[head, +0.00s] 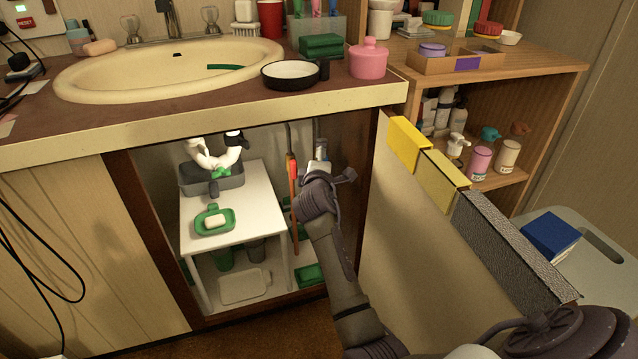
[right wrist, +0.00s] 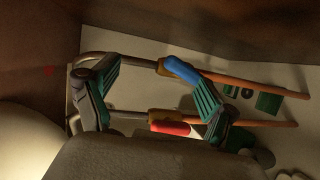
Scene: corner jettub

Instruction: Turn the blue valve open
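The blue valve handle (right wrist: 183,70) shows in the right wrist view, on the upper of two copper pipes. My right gripper (right wrist: 155,88) is open, with its green-padded fingers spread. The blue handle lies near the tip of the right-hand finger; I cannot tell whether they touch. A red valve handle (right wrist: 170,128) sits on the lower pipe, nearer the palm. In the head view, my right gripper (head: 325,188) reaches into the open cabinet under the sink, right of the red handle (head: 292,168). The blue handle is not clearly visible there. My left gripper is out of view.
A white stand (head: 255,205) carries a grey bin (head: 228,183) and green soap dish (head: 214,233) left of the gripper. The countertop (head: 370,98) overhangs the opening.

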